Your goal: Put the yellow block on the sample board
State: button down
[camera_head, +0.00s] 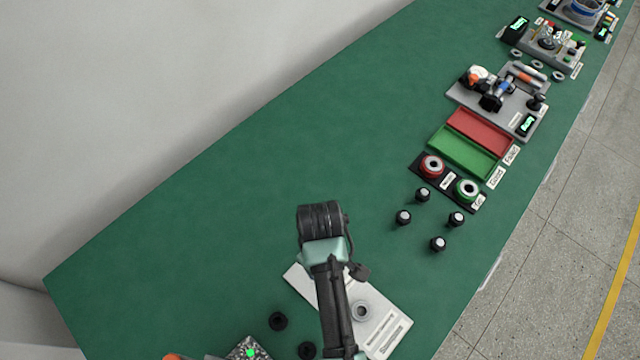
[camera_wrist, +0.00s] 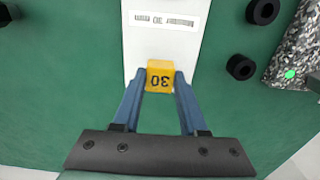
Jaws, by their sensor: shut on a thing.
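The yellow block (camera_wrist: 160,77), marked 30, is between the two blue fingers of my gripper (camera_wrist: 160,84), which is shut on it. In the wrist view the block overlaps the near end of the white sample board (camera_wrist: 160,45); whether it touches the board or hangs above it I cannot tell. The sample board also shows in the head view (camera_head: 388,318), lying on the green table with a grey ring and printed strips, partly covered by my arm. The block and my fingertips are hidden in the head view.
Black rings (camera_head: 278,321) lie left of the board, near a speckled block with a green dot (camera_head: 249,352). Several black-and-white knobs (camera_head: 438,244), red and green trays (camera_head: 463,151) and equipment stand to the right. The table's left and middle are clear.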

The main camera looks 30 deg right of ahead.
jog(key=shift+f, duration=1.65)
jog(key=shift+f, duration=0.1)
jog(key=shift+c, duration=2.2)
grip_release()
notch_tip(320, 180, up, 12)
jog(key=shift+r, duration=0.15)
